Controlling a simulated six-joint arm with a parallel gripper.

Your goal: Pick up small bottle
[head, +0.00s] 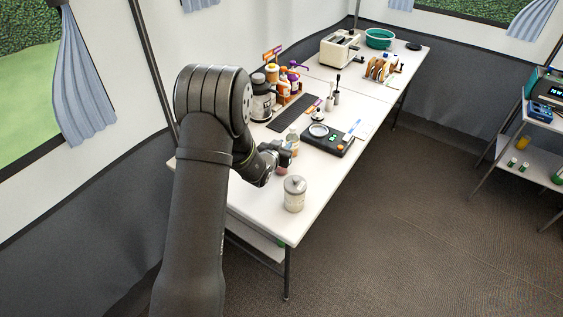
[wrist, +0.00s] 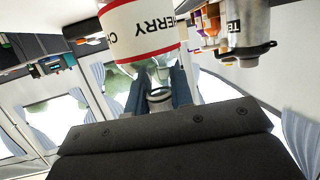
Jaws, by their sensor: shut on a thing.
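The small bottle (wrist: 135,28) is clear with a white label, a red band and dark letters reading "CHERRY". It fills the top middle of the wrist view. My gripper (wrist: 160,92) is shut on it, with a dark finger on either side of its narrow neck end. In the head view my gripper (head: 284,153) is low over the near part of the white table, and it hides much of what it holds. I cannot tell whether the bottle still touches the table.
A lidded jar (head: 294,195) stands close by at the table's near corner. A black scale (head: 328,143) lies to the right of my gripper. A toaster (head: 340,48) is at the far end.

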